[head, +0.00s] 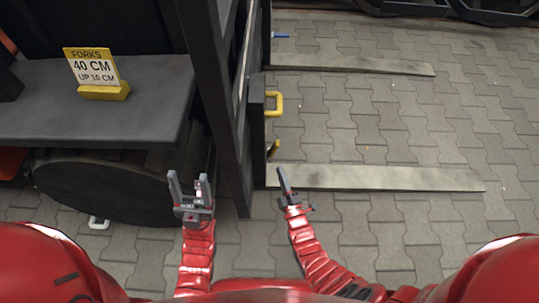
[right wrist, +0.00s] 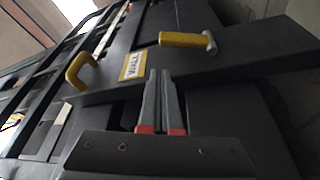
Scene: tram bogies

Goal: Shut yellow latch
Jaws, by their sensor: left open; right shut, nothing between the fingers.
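Two yellow parts sit on the dark truck frame, and I cannot tell for sure which is the latch. One is a U-shaped yellow handle (head: 274,104), which also shows in the right wrist view (right wrist: 80,70). The other is a short yellow bar (right wrist: 187,40), small and partly dark in the head view (head: 273,149). My right gripper (head: 281,172) is shut and empty, just below the yellow bar in the head view. In the right wrist view its fingers (right wrist: 158,75) point toward the plate between both yellow parts. My left gripper (head: 188,178) is open and empty, left of the frame.
A label reading WALL (right wrist: 131,65) is between the yellow parts. Two flat forks (head: 400,178) reach right over the paving. A yellow sign (head: 95,74) stands on a dark shelf (head: 110,122) at left.

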